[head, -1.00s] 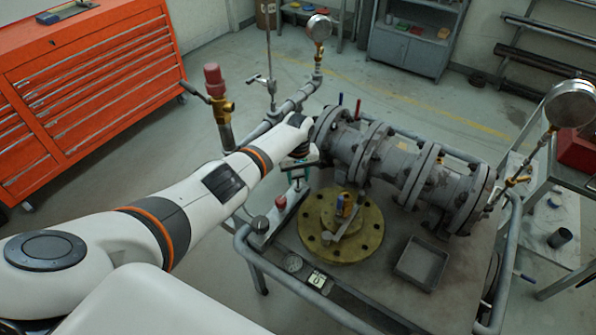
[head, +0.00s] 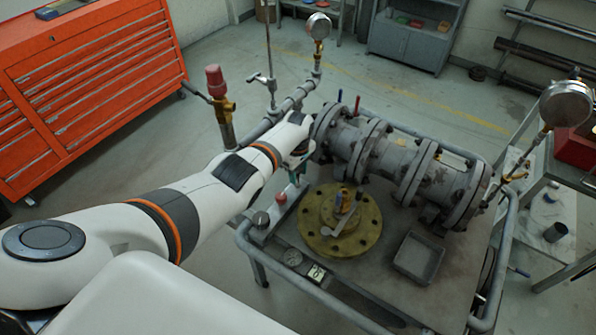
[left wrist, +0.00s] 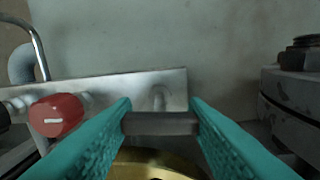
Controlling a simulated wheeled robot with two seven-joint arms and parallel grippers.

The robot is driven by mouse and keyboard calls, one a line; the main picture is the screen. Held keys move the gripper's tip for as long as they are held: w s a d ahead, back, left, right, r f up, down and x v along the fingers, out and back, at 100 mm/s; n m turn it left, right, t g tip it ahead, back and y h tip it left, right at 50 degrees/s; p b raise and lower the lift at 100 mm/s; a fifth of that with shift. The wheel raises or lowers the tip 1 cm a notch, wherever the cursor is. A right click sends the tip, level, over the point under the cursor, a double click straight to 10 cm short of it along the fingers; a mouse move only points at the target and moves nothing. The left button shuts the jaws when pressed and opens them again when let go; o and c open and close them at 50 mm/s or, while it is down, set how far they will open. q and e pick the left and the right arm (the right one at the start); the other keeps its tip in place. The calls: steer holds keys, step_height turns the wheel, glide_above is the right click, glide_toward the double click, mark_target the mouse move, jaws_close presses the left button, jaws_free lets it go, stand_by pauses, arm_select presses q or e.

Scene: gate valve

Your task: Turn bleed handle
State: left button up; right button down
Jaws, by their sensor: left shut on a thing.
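A dark grey bar-shaped handle (left wrist: 160,123) sits between the teal fingertips of my left gripper (head: 294,192) in the left wrist view. The fingers touch both its ends, and the gripper is shut on it. In the head view the gripper points down over the metal plate at the table's left side, and the hand hides the handle. A red knob (left wrist: 57,115) stands on the plate (left wrist: 115,90), left of the fingers. My right gripper is out of view.
A brass flange (head: 365,238) with a small lever lies close beside the gripper. The grey flanged pipe (head: 400,162) runs to the right. A red-topped brass valve (head: 215,82) stands behind the forearm.

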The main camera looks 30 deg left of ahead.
mark_target(298, 171)
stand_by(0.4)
arm_select(q)
steer(key=o, duration=1)
steer(key=shift+a, duration=0.1)
step_height(298, 171, up, 7)
steer(key=p, duration=0.2)
steer(key=shift+f+p, duration=0.1)
steer(key=shift+p, duration=0.25)
steer(key=shift+r, duration=2.6)
